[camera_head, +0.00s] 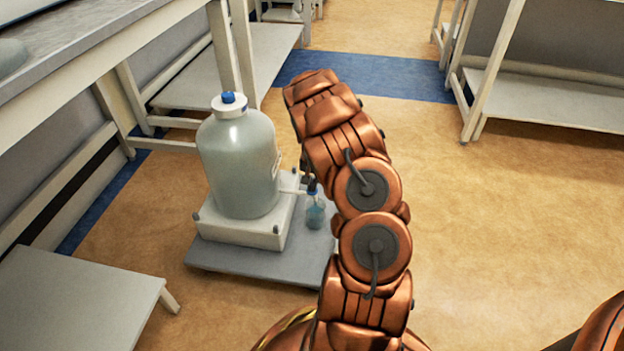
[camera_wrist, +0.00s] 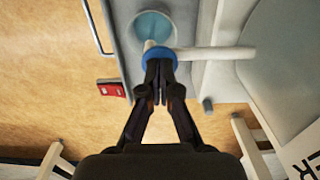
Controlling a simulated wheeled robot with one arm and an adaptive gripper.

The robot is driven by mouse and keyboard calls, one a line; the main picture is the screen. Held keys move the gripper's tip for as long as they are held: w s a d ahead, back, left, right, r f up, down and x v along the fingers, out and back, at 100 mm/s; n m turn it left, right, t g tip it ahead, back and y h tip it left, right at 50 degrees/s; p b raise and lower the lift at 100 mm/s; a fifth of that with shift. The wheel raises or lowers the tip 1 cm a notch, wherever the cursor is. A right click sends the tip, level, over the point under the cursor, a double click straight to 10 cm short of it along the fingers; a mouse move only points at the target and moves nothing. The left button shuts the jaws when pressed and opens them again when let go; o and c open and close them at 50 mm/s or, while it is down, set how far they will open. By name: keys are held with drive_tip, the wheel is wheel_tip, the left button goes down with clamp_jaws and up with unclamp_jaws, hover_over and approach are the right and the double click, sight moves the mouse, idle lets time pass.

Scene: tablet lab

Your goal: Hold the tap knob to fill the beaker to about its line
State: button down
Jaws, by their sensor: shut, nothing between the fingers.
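A large jug of pale liquid (camera_head: 238,165) with a blue cap stands on a white block. A white tap (camera_wrist: 205,53) sticks out from its base and carries a blue knob (camera_wrist: 158,57). A clear beaker (camera_head: 315,214) with blue-tinted liquid stands below the spout; it also shows in the wrist view (camera_wrist: 152,27). Its line and exact level are too small to tell. My gripper (camera_wrist: 159,72) is shut and empty, its fingertips right at the knob and apparently touching it. In the head view my arm mostly hides the gripper.
The white block (camera_head: 240,228) rests on a low grey platform (camera_head: 255,264). A red label or box (camera_wrist: 111,88) lies near the platform edge. A low table (camera_head: 75,305) is at the left front and a bench (camera_head: 550,100) at the back right. The floor to the right is clear.

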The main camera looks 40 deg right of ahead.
drive_tip(key=shift+s+a+f, duration=0.25)
drive_tip(key=shift+f, duration=0.5)
drive_tip(key=shift+p, duration=0.3)
wheel_tip(320, 180, up, 15)
drive_tip(key=p, duration=0.4)
drive_tip(key=shift+w+d+p, duration=0.2)
drive_tip(key=shift+p, duration=0.1)
